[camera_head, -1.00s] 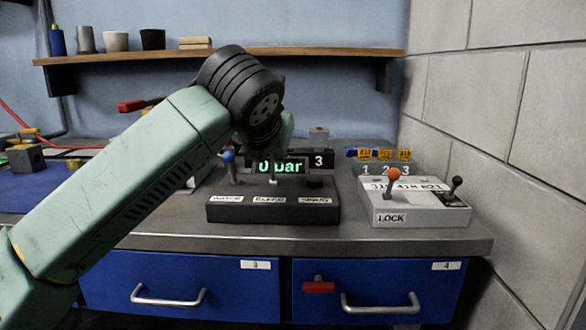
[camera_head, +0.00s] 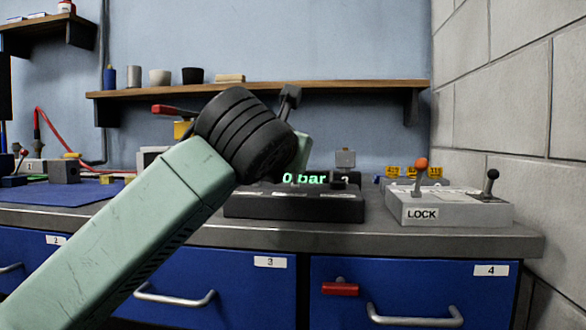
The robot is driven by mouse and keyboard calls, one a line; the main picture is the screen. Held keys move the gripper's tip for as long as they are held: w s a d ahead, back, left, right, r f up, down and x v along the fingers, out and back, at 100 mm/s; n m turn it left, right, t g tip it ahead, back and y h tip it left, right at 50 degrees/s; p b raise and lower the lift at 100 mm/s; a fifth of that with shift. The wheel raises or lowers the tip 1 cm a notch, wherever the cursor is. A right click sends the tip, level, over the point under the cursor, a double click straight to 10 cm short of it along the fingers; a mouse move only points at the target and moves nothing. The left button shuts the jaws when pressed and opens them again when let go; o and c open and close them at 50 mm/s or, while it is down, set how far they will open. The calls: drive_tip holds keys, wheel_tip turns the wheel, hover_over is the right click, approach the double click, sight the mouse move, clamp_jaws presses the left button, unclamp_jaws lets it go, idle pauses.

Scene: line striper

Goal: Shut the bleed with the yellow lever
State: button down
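I cannot make out a yellow lever in this view. A red-handled lever (camera_head: 172,109) stands above a yellow body (camera_head: 182,131) on the bench, left of my arm's black joint, which hides part of that area. My gripper is mostly hidden behind my arm. A dark grey piece (camera_head: 289,98) rising behind the joint may be part of it, and its fingers cannot be made out.
A grey box labelled LOCK (camera_head: 455,209) with an orange-knobbed lever (camera_head: 421,166) and a black-knobbed lever (camera_head: 491,177) stands at the right, near the block wall (camera_head: 530,110). A shelf (camera_head: 255,87) runs above. A red hose (camera_head: 48,130) and blue mat (camera_head: 75,192) are left.

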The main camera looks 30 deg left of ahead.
idle(0.4)
drive_tip(key=c, duration=1.5)
unclamp_jaws()
drive_tip(key=shift+s, duration=0.1)
drive_tip(key=v, duration=1.2)
